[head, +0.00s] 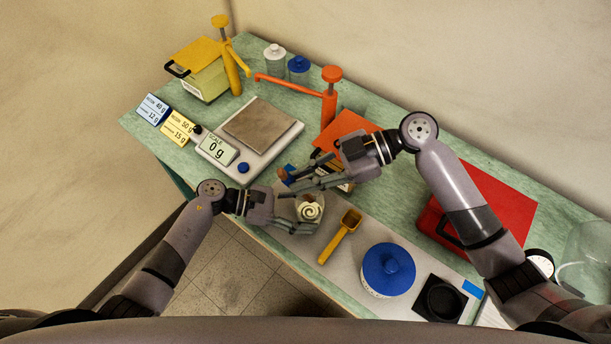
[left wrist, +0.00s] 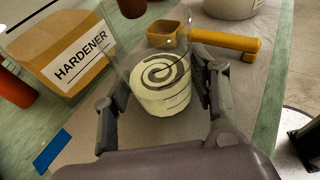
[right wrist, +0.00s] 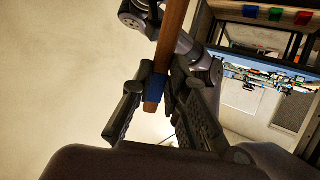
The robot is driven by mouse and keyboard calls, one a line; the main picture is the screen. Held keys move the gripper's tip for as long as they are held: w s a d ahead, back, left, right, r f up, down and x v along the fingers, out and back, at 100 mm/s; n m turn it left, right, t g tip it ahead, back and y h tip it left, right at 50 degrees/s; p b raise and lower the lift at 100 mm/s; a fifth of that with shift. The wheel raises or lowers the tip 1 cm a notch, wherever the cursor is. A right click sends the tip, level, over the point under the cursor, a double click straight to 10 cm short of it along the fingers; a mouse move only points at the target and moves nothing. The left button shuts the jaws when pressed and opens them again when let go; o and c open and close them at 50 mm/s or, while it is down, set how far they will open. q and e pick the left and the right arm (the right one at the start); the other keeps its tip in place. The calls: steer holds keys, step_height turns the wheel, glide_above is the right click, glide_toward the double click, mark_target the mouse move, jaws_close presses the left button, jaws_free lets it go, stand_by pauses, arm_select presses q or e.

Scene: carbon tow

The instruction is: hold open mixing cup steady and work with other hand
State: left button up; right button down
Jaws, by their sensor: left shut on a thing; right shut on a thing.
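The mixing cup (head: 309,209) is clear and open, with a pale filling and a dark spiral streak. It stands upright over the grey mat, and the left wrist view shows it close up (left wrist: 162,88). My left gripper (head: 298,217) is shut on it, one finger on each side. My right gripper (head: 296,182) is just above and behind the cup in the head view. It is shut on a wooden stick (right wrist: 173,35) with a blue band (right wrist: 157,86) near one end. The stick's other end is outside the right wrist view, so I cannot tell whether it touches the filling.
A yellow scoop (head: 341,236) and a blue-lidded tub (head: 388,270) lie right of the cup. The scale (head: 259,125) reads 0 g. The orange hardener container (left wrist: 62,58), orange pump (head: 328,100) and red case (head: 500,200) stand behind. The bench's front edge is close.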

mark_target(309, 195)
steer(key=shift+s+r+m+t+y, duration=0.15)
steer(key=shift+r+m+t+y, duration=0.2)
steer(key=shift+t, duration=0.15)
step_height(309, 195, up, 5)
steer(key=m+t+y, duration=0.2)
steer(key=m+t, duration=0.1)
steer(key=t, duration=0.1)
steer(key=shift+d+f, duration=0.45)
steer(key=shift+f, duration=1.7)
steer(key=shift+d+f, duration=0.4)
steer(key=shift+f, duration=1.75)
steer(key=shift+d+f, duration=0.45)
steer(key=shift+f, duration=1.7)
steer(key=shift+w, duration=0.25)
